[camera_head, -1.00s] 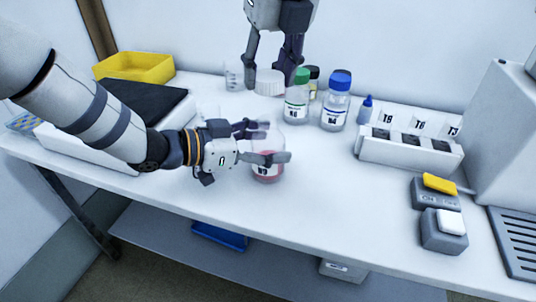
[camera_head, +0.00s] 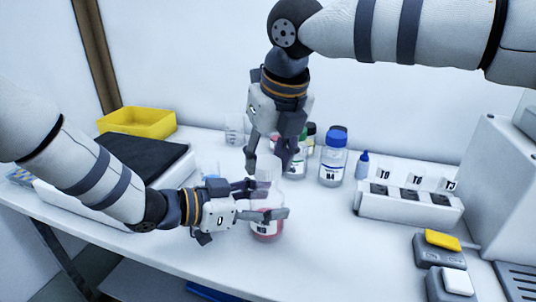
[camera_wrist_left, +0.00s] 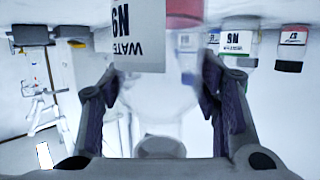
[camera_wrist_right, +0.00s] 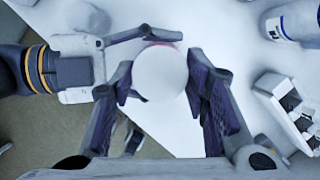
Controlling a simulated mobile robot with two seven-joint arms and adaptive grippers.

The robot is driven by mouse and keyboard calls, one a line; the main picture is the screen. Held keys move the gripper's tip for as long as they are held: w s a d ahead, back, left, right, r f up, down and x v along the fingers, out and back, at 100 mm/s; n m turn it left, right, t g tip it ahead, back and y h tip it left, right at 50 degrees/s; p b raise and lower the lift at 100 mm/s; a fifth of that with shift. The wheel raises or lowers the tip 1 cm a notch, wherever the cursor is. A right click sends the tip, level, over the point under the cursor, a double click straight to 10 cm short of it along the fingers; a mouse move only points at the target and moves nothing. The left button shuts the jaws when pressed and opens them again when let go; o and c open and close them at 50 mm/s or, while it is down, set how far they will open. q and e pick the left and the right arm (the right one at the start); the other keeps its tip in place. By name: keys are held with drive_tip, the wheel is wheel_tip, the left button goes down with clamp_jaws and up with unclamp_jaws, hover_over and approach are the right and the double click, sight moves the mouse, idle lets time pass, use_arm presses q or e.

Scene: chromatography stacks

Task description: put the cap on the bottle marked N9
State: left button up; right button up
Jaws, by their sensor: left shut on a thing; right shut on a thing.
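The bottle marked N9 (camera_head: 266,232) is clear, with pinkish-red liquid low in it, and stands on the bench. Its label (camera_wrist_left: 138,35) fills the upper part of the left wrist view. My left gripper (camera_head: 262,202) is shut around the bottle's upper part from the left. My right gripper (camera_head: 268,160) points down from above, shut on the white cap (camera_wrist_right: 160,73). The round cap top hides most of the bottle in the right wrist view. The cap is over the bottle's mouth; I cannot tell whether they touch.
A green-capped bottle (camera_head: 297,163) stands close behind the right gripper, and a blue-capped bottle (camera_head: 334,160) right of it. A white rack (camera_head: 400,207) and devices (camera_head: 442,255) stand at right. A yellow bin (camera_head: 137,122) is back left. Bench right of N9 is clear.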

drive_tip(key=shift+f, duration=0.85)
drive_tip(key=shift+f, duration=0.55)
